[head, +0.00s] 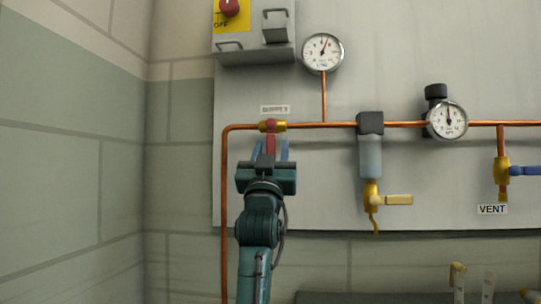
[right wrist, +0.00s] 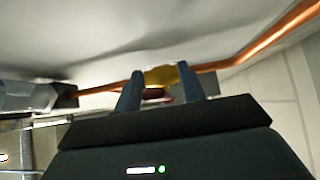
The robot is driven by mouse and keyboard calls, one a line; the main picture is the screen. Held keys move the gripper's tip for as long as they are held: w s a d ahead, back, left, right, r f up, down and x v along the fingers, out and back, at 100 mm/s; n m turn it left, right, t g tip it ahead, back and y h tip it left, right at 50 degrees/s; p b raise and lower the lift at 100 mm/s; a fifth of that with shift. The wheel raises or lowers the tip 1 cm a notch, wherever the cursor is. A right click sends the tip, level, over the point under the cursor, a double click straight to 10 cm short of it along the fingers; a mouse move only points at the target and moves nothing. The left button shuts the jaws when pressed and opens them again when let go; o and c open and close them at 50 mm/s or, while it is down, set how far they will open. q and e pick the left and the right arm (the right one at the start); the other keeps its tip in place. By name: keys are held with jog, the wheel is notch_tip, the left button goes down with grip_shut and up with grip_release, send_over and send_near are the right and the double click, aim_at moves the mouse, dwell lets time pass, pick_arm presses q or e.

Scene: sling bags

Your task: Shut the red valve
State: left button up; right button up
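The red valve (head: 270,126) sits on the horizontal copper pipe under a "SUPPLY" label, with a brass body and a red handle (head: 271,143) that points down, across the pipe. In the right wrist view, its brass body (right wrist: 161,76) shows just past my fingertips, with a bit of dark red handle between them. My right gripper (head: 271,147) is just below the valve body, its two blue fingers apart on either side of the handle. I see gaps beside the handle; the handle's lower end is hidden by the gripper. My left gripper is not in view.
A gauge (head: 322,53) stands above the pipe and another gauge (head: 447,120) is farther right. A clear filter bowl (head: 371,156) with a yellow-handled tap hangs right of the valve. A blue-handled vent valve (head: 503,171) is at far right. A switch box (head: 253,45) is above.

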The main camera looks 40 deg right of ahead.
jog(key=v, duration=1.3)
jog(key=shift+p, duration=0.3)
jog(key=shift+a, duration=0.1)
